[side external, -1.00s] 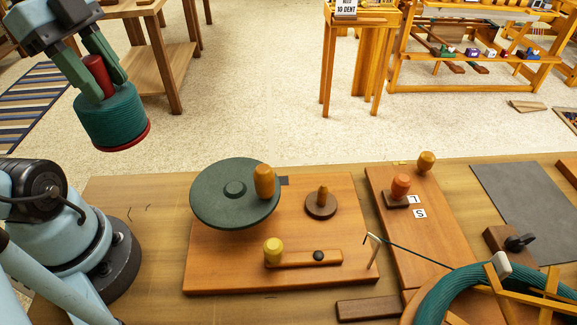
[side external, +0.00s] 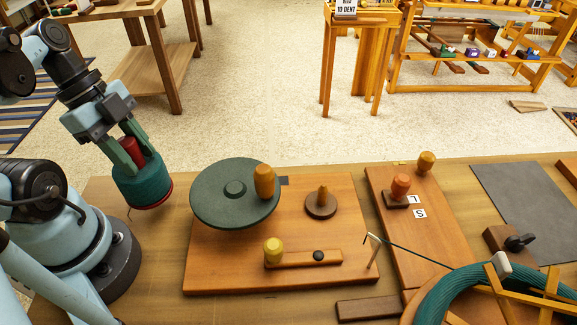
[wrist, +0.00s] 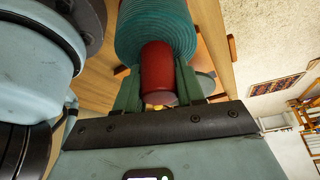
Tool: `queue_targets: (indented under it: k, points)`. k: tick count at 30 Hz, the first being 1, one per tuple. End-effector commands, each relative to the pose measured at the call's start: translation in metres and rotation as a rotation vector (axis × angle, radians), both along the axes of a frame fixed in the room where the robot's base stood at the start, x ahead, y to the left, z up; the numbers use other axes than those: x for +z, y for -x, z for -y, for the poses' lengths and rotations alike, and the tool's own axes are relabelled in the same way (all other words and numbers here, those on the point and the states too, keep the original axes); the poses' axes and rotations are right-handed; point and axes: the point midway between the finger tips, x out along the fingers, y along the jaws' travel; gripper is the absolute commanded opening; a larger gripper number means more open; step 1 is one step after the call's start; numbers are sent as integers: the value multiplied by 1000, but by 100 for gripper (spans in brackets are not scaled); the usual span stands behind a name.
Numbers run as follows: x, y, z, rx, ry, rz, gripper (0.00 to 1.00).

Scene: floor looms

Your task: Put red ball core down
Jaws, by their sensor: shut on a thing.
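The red ball core (side external: 130,149) is a red cylinder standing up out of a wound body of teal yarn (side external: 142,183) with a red rim below. My gripper (side external: 129,158) is shut on the red core, with a green finger on each side. The yarn body hangs at the back left edge of the workbench, left of the dark green disc; I cannot tell whether its bottom touches the bench. In the wrist view the red core (wrist: 158,75) sits between the fingers, with the teal yarn (wrist: 155,28) beyond it.
A wooden board (side external: 215,270) carries the dark green disc (side external: 210,205) with an orange knob, a small brown peg disc (side external: 320,207) and a yellow-knobbed crank (side external: 273,248). A teal-wound wheel (side external: 437,298) stands at the front right. Bare bench (side external: 165,260) shows left of the board.

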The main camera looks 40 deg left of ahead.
Motion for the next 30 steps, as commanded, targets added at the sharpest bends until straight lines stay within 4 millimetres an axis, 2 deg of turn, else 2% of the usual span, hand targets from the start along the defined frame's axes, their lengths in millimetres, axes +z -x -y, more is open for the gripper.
queue_targets:
  k: [13, 28, 29, 30]
  points:
    - [-37, 0, 0, 0, 0, 0, 0]
    - [-44, 0, 0, 0, 0, 0, 0]
    - [-44, 0, 0, 0, 0, 0, 40]
    - [-44, 0, 0, 0, 0, 0, 46]
